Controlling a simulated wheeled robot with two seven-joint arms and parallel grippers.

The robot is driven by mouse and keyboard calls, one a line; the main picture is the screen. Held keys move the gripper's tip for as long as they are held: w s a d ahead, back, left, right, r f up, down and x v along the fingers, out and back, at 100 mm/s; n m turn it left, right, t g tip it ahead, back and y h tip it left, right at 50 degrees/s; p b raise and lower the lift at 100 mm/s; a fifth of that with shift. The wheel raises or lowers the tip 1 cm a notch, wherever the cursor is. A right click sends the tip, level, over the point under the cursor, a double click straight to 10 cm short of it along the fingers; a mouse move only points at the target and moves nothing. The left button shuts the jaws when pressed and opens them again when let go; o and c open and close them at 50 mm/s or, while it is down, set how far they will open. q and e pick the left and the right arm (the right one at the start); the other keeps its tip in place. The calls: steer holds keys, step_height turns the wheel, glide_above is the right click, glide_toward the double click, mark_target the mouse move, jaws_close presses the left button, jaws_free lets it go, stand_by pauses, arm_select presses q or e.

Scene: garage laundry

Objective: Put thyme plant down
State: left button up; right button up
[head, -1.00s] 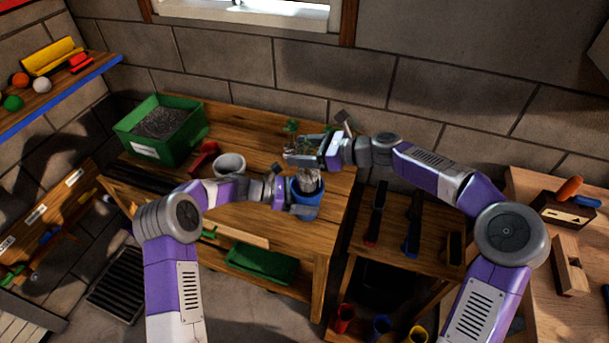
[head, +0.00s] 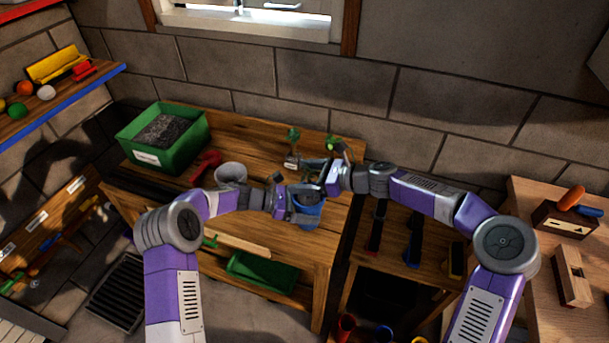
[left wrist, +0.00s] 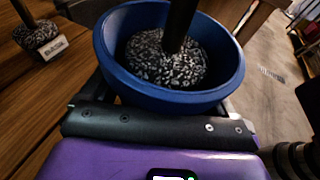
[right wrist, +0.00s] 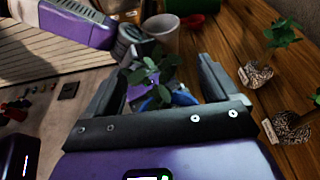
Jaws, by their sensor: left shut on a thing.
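A blue pot (head: 311,217) is in my left gripper (left wrist: 160,112), which is shut on it over the wooden bench. In the left wrist view the pot (left wrist: 115,70) holds a pale speckled root ball (left wrist: 160,65) with a thick dark stem. I take this as the thyme plant; no label on it is readable. Its green leaves (right wrist: 155,76) show in the right wrist view, between the spread fingers of my right gripper (right wrist: 160,90). My right gripper (head: 318,172) is open above the pot. The arms hide most of the plant in the head view.
Two other plants with speckled root balls, one nearer the left (head: 293,148) and one farther right (head: 332,146), stand at the bench's back. A grey-white pot (head: 231,173), a red tool (head: 205,165) and a green soil bin (head: 185,147) are to the left.

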steer(key=shift+o, duration=0.4)
steer(key=shift+r, duration=0.1)
steer(key=shift+d+r, duration=0.15)
steer(key=shift+d, duration=0.05)
steer(key=v, duration=1.1)
steer(key=shift+s+d, duration=0.15)
steer(key=shift+d, duration=0.15)
steer(key=shift+r, duration=0.1)
arm_select(q)
steer(key=o, duration=0.8)
